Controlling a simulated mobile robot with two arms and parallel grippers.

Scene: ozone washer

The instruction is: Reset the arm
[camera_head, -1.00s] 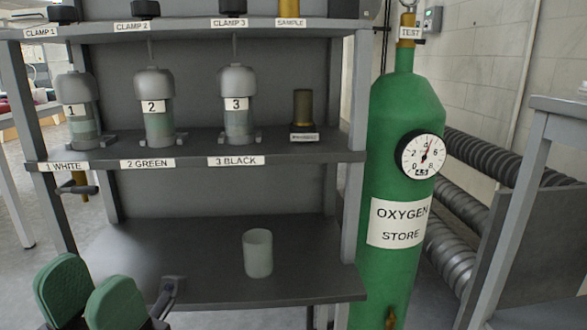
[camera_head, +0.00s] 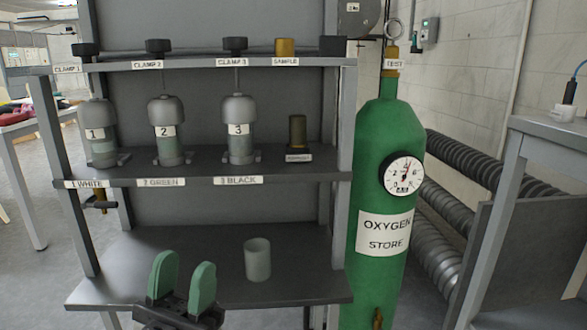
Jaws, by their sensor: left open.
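My left gripper (camera_head: 182,285) shows at the lower left of the head view, with its two green-padded fingers pointing up. The fingers stand apart with nothing between them, so it is open and empty. It is in front of the rack's bottom shelf (camera_head: 120,262), left of a pale translucent cup (camera_head: 257,260) that stands upright on that shelf. The gripper looks apart from the cup. My right gripper is not in view.
Numbered grey bottles 1 (camera_head: 100,133), 2 (camera_head: 167,130) and 3 (camera_head: 239,129) stand on the middle shelf beside a brass cylinder (camera_head: 298,134). A green oxygen tank (camera_head: 385,280) with a gauge stands right of the rack. A grey table (camera_head: 545,130) is at far right.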

